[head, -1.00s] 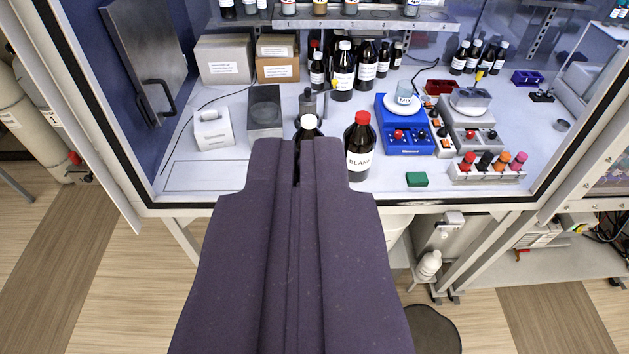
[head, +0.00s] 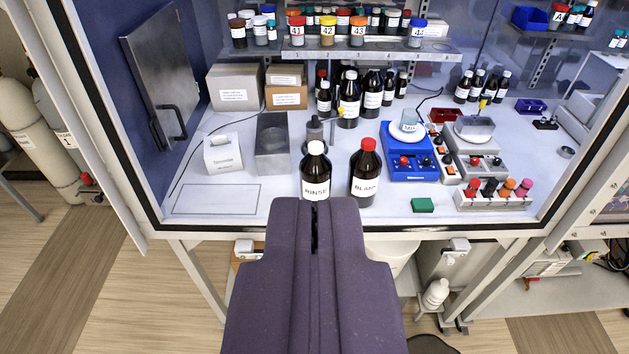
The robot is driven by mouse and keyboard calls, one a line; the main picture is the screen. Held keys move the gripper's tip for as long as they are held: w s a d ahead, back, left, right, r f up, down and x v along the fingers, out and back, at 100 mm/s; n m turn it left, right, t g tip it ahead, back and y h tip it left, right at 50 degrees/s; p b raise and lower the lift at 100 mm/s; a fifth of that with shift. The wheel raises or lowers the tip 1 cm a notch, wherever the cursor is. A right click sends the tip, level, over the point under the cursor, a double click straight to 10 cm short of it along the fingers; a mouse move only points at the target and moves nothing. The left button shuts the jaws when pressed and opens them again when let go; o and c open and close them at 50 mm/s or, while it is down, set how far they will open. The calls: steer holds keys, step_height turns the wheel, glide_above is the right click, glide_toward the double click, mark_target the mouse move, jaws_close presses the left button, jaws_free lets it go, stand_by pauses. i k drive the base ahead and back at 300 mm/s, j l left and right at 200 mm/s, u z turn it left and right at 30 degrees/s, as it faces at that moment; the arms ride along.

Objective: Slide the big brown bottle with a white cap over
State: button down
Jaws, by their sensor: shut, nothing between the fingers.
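The big brown bottle with a white cap (head: 316,172) stands upright on the bench near its front edge. Its white label reads RINSE. My gripper (head: 315,215) is shut and empty, a dark purple shape in front of the bottle, overlapping its lower edge in the picture. I cannot tell whether the fingertips touch the bottle. The bottle's base is partly hidden behind my gripper.
A red-capped brown bottle labelled BLANK (head: 364,173) stands close at right. A grey metal block (head: 272,142) and a white box (head: 223,153) stand to the left. An outlined rectangle (head: 216,199) at front left is empty. A blue stirrer (head: 410,157) and green block (head: 423,205) are right.

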mark_target(316, 168)
steer(key=i+j, duration=0.15)
steer(key=i, duration=0.35)
steer(key=i+j, duration=0.15)
steer(key=i, duration=0.4)
steer(key=i+j, duration=0.15)
steer(key=i, duration=0.35)
steer(key=i+j, duration=0.15)
steer(key=i, duration=0.4)
steer(key=z, duration=0.05)
